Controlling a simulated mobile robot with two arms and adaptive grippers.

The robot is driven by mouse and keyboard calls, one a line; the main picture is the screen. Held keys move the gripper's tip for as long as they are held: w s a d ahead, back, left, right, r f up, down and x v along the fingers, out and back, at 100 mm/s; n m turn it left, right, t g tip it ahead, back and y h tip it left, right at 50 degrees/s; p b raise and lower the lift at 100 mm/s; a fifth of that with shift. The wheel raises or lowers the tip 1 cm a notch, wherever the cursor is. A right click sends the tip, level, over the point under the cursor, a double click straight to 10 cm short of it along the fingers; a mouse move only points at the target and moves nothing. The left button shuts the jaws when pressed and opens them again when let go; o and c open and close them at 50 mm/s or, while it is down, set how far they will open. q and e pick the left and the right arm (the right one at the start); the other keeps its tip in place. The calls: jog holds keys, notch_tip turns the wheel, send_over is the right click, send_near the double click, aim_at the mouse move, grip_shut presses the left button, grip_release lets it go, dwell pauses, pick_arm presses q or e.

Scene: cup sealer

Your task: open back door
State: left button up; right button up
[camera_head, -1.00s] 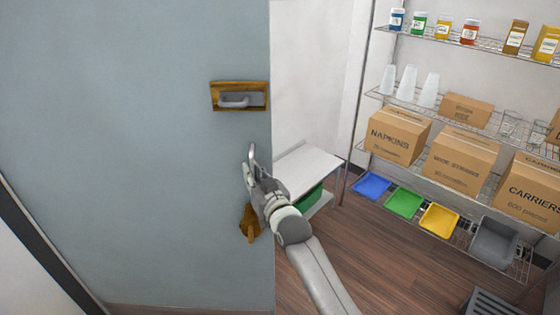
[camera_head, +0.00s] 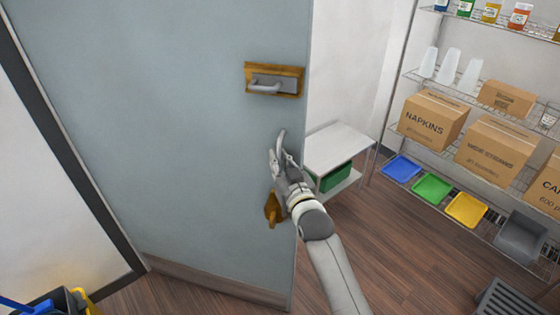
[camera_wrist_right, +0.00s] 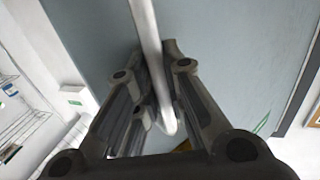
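The back door (camera_head: 170,130) is a large grey-blue panel in the head view, standing ajar with its free edge on the right. My right gripper (camera_head: 282,152) is at the door's free edge, around a pale upright bar handle (camera_wrist_right: 150,45). In the right wrist view the bar runs between the two dark fingers (camera_wrist_right: 158,52), which close in on it from both sides. The exact finger contact is partly hidden. My left gripper is out of view.
A brass plate with a grey pull (camera_head: 273,80) is above my gripper, and a brass fitting (camera_head: 273,208) is below it. A small white table (camera_head: 338,145) stands behind the door edge. Shelves with boxes (camera_head: 432,118) fill the right. A bucket (camera_head: 65,302) sits at lower left.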

jog(key=o, duration=0.5)
jog(key=v, duration=1.2)
jog(key=shift+d, duration=0.1)
